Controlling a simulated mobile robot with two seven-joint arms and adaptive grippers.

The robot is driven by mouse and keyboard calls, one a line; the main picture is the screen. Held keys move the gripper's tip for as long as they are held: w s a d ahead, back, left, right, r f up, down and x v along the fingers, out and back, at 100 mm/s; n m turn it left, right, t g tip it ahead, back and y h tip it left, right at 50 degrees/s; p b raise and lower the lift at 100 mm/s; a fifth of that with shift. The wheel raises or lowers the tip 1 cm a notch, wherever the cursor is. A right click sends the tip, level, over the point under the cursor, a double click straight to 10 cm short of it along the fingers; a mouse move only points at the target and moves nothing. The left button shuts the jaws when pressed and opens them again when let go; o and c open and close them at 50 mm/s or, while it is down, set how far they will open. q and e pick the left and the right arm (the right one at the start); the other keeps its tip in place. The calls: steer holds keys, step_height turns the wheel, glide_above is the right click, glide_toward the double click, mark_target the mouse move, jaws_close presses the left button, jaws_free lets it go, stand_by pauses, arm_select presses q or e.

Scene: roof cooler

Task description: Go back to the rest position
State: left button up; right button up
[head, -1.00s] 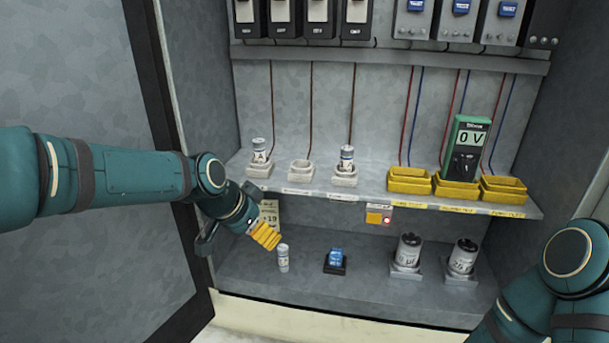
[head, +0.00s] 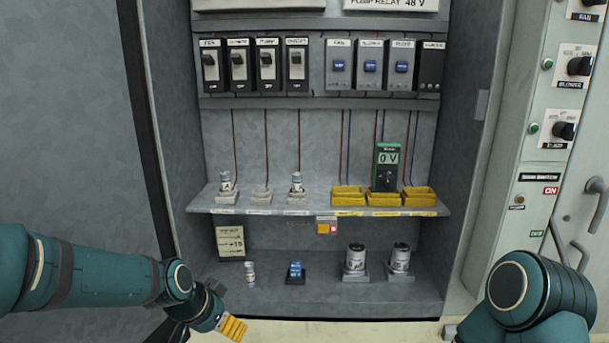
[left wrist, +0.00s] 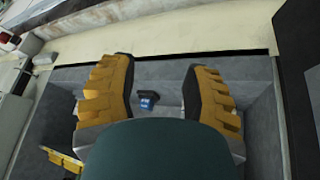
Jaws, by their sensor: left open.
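My left gripper (head: 233,328) has yellow fingers and is at the lower left of the head view, in front of the cabinet's bottom edge. In the left wrist view its two fingers (left wrist: 158,95) stand wide apart with nothing between them in their grip. A blue block in a black holder (left wrist: 147,101) shows beyond the fingers, on the cabinet floor. My right arm (head: 530,295) shows at the lower right of the head view. Its gripper is out of view.
The cabinet shelf (head: 320,212) holds white sockets, two with fuses, and yellow trays (head: 347,196) with a green meter (head: 387,166). Below stand a small fuse (head: 250,273), the blue block (head: 295,272) and two capacitors (head: 356,258). A control panel (head: 540,190) is at right.

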arm_select(q)
steer(key=s+d+f+n+g, duration=0.1)
steer(key=s+d+f+n, duration=0.1)
steer(key=s+f, duration=0.3)
steer(key=s+d+f+n+g, duration=0.1)
steer(key=s+f, duration=0.5)
steer(key=f, duration=0.7)
steer(key=s+d+f+n+g, duration=0.1)
steer(key=s+d+f+n, duration=0.2)
steer(key=s+f, duration=0.3)
step_height(320, 180, down, 3)
steer(key=shift+s+r+n, duration=0.1)
steer(key=shift+s+n, duration=0.1)
steer(key=shift+n, duration=0.5)
arm_select(e)
steer(key=shift+w, duration=0.1)
